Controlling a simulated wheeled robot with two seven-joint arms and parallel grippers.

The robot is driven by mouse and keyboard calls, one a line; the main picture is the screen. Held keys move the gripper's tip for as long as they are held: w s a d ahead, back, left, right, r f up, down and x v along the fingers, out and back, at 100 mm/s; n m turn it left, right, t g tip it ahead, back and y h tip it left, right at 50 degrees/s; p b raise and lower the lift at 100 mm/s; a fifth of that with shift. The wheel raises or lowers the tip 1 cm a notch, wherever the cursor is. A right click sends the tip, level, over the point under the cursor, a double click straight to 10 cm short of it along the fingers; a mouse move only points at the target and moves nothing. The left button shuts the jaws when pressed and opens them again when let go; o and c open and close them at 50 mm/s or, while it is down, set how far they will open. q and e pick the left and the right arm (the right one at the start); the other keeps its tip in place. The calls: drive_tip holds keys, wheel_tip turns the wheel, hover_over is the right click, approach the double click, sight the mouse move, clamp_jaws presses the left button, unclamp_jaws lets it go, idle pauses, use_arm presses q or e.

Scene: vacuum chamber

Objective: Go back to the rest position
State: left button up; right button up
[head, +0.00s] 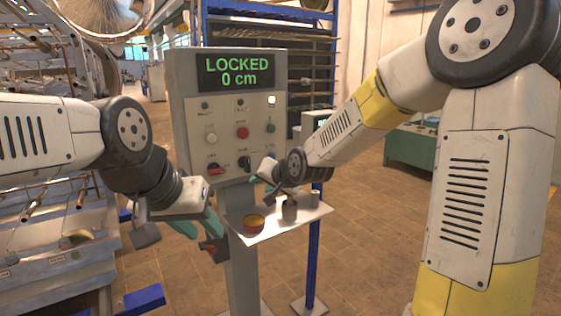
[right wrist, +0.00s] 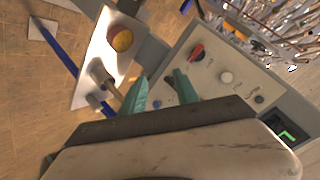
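The control panel (head: 183,115) stands upright in the head view, and its display (head: 232,71) reads "LOCKED 0 cm" in green. My left gripper (head: 200,228) is low to the left of the panel post, with its teal fingers apart and nothing seen between them. My right gripper (head: 262,182) is in front of the panel's lower right, above the small shelf. In the right wrist view its two teal fingers (right wrist: 160,88) are apart with nothing held. The panel face (right wrist: 213,75) lies beyond them; contact cannot be told.
A white shelf (head: 273,232) bears a red-and-yellow round object (head: 254,225) and grey cylindrical pieces (head: 290,209) close below my right gripper. A red switch (head: 216,170) and black knob (head: 244,162) stick out of the panel. Metal machinery (head: 50,245) fills the left; open floor (head: 370,230) shows right of the shelf.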

drive_tip(key=s+d+r+n+g+h, duration=0.1)
drive_tip(key=s+d+r+h, duration=0.1)
drive_tip(key=s+d, duration=0.4)
drive_tip(key=s+d+r+n+g+h, duration=0.1)
drive_tip(key=s+d+r, duration=0.2)
drive_tip(key=s+d, duration=0.4)
drive_tip(key=s+d+g, duration=0.1)
drive_tip(key=s+d, duration=0.2)
drive_tip(key=s, duration=0.4)
drive_tip(key=s+d+h, duration=0.1)
drive_tip(key=s+d, duration=0.2)
drive_tip(key=s, duration=0.5)
drive_tip(key=shift+d+f+n+g, duration=0.2)
drive_tip(key=shift+d+n+g, duration=0.05)
drive_tip(key=shift+n+g, duration=0.15)
